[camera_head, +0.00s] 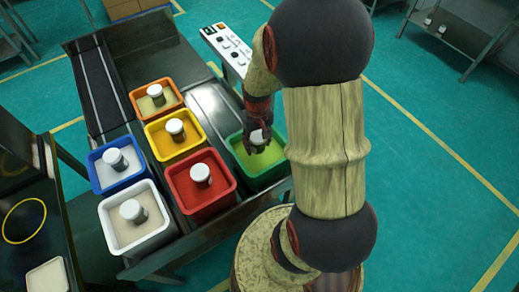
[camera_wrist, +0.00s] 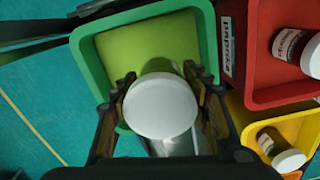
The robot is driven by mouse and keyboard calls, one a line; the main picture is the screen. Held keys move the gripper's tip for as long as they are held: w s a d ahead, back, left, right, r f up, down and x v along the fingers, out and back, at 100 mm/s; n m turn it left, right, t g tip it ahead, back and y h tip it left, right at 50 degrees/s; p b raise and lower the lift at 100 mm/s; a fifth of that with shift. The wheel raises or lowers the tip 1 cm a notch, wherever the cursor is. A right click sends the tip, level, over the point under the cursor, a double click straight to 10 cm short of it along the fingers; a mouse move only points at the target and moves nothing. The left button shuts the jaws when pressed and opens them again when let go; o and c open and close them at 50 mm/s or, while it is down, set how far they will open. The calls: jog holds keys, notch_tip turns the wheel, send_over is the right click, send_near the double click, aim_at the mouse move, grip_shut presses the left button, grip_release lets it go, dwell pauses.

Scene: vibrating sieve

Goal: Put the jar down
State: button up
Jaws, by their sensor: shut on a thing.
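A jar with a white lid (camera_head: 257,137) is between the fingers of my gripper (camera_head: 258,143), at the green bin (camera_head: 281,178) in the head view. The green bin (camera_wrist: 88,70) lies behind the jar, with a yellow-green floor. I cannot tell whether the jar touches the bin floor.
A red bin (camera_head: 222,205), yellow bin (camera_head: 160,155), orange bin (camera_head: 134,95), blue bin (camera_head: 97,183) and white bin (camera_head: 110,240) each hold a white-lidded jar. A control panel (camera_head: 228,50) stands behind. The red bin (camera_wrist: 252,50) is close beside the green one.

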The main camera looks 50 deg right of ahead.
jog(key=shift+w+d+f, duration=0.3)
jog(key=shift+d+f, duration=0.35)
jog(key=shift+f, duration=0.15)
jog(key=shift+w+d+f+b, duration=0.15)
jog(key=shift+f+b, duration=0.45)
jog(key=shift+f, duration=0.35)
jog(key=shift+d+f+b, duration=0.1)
jog(key=shift+f+b, duration=0.5)
jog(key=shift+f, duration=0.3)
jog(key=shift+f, duration=0.1)
jog(key=o, duration=1.2)
